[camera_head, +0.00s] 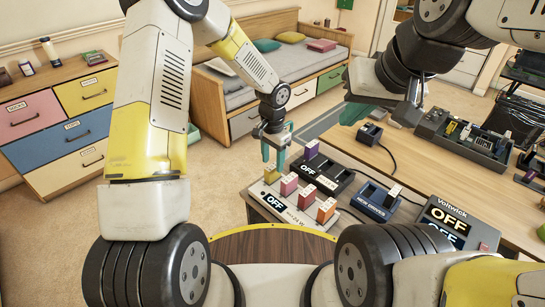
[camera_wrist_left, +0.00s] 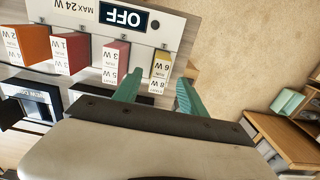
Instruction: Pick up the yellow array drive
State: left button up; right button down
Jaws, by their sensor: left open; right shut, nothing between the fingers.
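The yellow array drive (camera_head: 271,175) stands upright at the left end of a white dock marked OFF (camera_head: 283,208). In the left wrist view the yellow drive (camera_wrist_left: 160,68) shows between my open teal fingertips, touching neither. My left gripper (camera_head: 275,150) is open, pointing down just above the drive; it also shows in the left wrist view (camera_wrist_left: 158,88). Whether the fingertips reach down beside the drive I cannot tell. My right gripper (camera_head: 356,108) is shut and empty, raised over the desk's far left part.
The wooden desk (camera_head: 430,170) has a bare middle.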

aim_at(273, 166)
pick_arm(q)
notch_tip(273, 166, down, 4)
jog(key=shift+r, duration=0.1)
grip_shut()
jog(key=shift+r, duration=0.1)
